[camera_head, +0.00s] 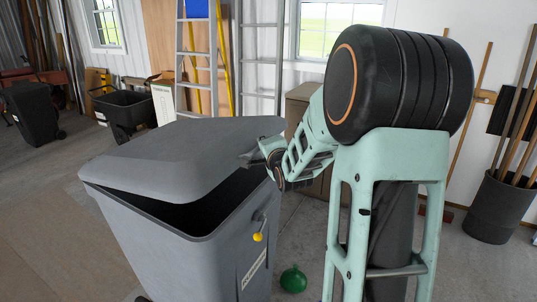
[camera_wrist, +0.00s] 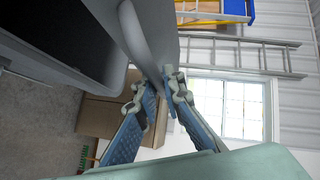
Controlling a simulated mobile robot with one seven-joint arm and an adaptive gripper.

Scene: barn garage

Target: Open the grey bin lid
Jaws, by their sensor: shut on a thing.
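The grey bin (camera_head: 190,245) stands in front of me at the left in the head view. Its grey lid (camera_head: 190,150) is tilted up, with a dark gap between it and the rim on the near right side. My gripper (camera_head: 262,160) is at the lid's right edge in the head view, partly hidden by my own arm. In the wrist view the lid's edge (camera_wrist: 140,45) runs down to my blue-padded fingers (camera_wrist: 168,85), which are closed on it. The bin's dark inside (camera_wrist: 60,35) shows at the left of the wrist view.
A green round object (camera_head: 293,279) lies on the floor right of the bin. A cardboard box (camera_head: 300,105) and a ladder (camera_head: 200,60) stand behind. A dark bucket with poles (camera_head: 492,210) is at the right. Open floor lies left of the bin.

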